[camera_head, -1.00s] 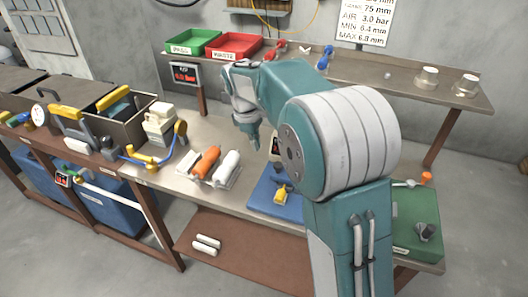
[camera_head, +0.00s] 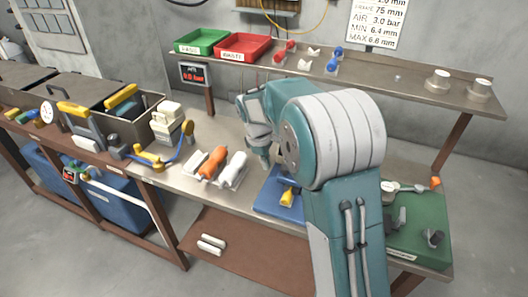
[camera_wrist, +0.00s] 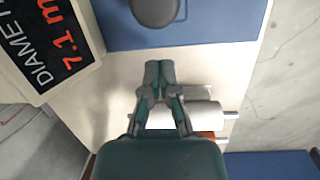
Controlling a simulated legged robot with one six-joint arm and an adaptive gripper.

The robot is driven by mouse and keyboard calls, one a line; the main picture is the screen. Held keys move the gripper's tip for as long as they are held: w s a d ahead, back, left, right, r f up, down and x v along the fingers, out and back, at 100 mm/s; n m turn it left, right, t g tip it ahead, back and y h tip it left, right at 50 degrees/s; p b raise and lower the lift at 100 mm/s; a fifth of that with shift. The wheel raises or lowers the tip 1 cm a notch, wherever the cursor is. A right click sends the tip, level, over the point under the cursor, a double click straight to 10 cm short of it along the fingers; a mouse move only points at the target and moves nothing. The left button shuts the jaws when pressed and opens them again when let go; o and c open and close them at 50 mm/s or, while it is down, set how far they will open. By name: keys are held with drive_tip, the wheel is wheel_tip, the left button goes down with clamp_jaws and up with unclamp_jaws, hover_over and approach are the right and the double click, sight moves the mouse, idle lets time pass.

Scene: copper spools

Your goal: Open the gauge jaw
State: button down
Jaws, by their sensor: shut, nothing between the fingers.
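The gauge's blue base (camera_head: 266,203) lies on the bench below my arm, with a yellow handle (camera_head: 288,197) on it. My arm hides the rest of the gauge in the head view. In the wrist view I see the edge of the blue base (camera_wrist: 215,25), a dark round part (camera_wrist: 155,10) above it, and a black display (camera_wrist: 45,40) with red digits reading 7.1. My gripper (camera_wrist: 158,68) is shut and empty, its fingertips just short of the blue base's edge in the picture. In the head view my gripper (camera_head: 265,164) points down beside the base. I cannot make out the jaw's state.
An orange spool (camera_head: 212,163) and a white spool (camera_head: 233,170) lie left of the base. A green bin (camera_head: 201,50) and a red bin (camera_head: 243,57) stand on the rear shelf. A green mat (camera_head: 418,225) with small parts is at right.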

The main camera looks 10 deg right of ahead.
drive_tip(key=shift+d+f, duration=0.2)
drive_tip(key=shift+f, duration=0.8)
drive_tip(key=shift+s+d+f, duration=0.1)
drive_tip(key=shift+d, duration=0.1)
drive_tip(key=shift+s+d+r, duration=0.45)
drive_tip(key=shift+r, duration=0.2)
drive_tip(key=shift+s+d+r, duration=0.4)
drive_tip(key=shift+r, duration=0.25)
